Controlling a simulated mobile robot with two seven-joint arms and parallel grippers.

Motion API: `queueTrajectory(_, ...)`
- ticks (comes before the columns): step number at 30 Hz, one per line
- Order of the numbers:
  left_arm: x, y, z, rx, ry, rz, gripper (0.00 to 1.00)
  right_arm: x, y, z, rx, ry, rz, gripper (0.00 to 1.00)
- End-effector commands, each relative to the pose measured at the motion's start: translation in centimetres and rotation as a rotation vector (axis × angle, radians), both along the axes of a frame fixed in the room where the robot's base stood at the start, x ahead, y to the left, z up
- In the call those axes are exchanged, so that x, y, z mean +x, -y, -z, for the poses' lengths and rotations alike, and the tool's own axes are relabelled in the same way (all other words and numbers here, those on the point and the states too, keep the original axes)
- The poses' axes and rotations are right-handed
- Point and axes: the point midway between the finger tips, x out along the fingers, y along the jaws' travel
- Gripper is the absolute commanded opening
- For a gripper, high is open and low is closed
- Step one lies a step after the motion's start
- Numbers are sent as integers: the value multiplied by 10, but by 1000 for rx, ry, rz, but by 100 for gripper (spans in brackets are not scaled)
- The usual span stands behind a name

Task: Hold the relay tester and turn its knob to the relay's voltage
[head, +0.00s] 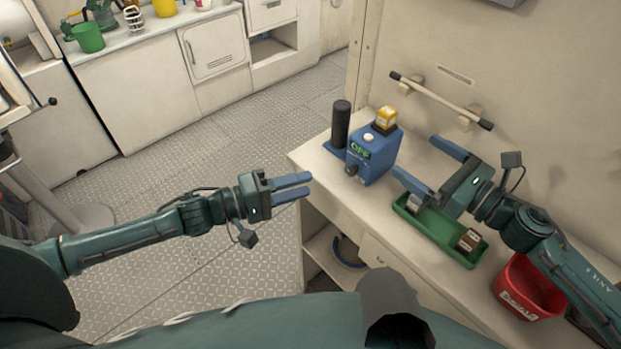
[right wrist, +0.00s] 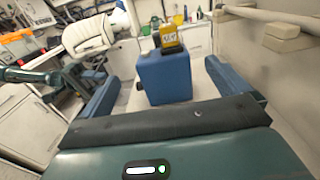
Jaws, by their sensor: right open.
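The relay tester (head: 377,168) is a blue box standing on the bench, its display reading OFF. A small dark knob (head: 351,170) is low on its front, and a black upright handle (head: 340,124) stands at its left. A yellow-topped relay (head: 385,119) sits on top; its voltage marking is too small to read. My right gripper (head: 420,162) is open and empty, to the right of the tester. My left gripper (head: 310,183) is empty, fingers slightly apart, left of the bench edge.
A green tray (head: 433,232) holding a grey relay (head: 416,203) and a brown relay (head: 470,241) lies below my right gripper. A red bin (head: 522,290) stands at the right. A rail (head: 440,100) is on the wall behind. Open floor lies left of the bench.

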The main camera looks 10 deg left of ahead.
Motion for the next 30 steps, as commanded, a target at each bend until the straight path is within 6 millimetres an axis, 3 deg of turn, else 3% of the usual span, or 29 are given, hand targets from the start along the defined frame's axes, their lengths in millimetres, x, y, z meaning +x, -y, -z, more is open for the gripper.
queueTrajectory(5,0,-1,0,-6,-10,4,36,9,-13,-1,2,2,0,100)
queueTrajectory(21,0,-1,0,-5,-9,3,36,66,-91,0,1,1,-1,100)
queueTrajectory(30,0,-1,0,-5,-9,3,36,77,-106,0,0,0,0,100)
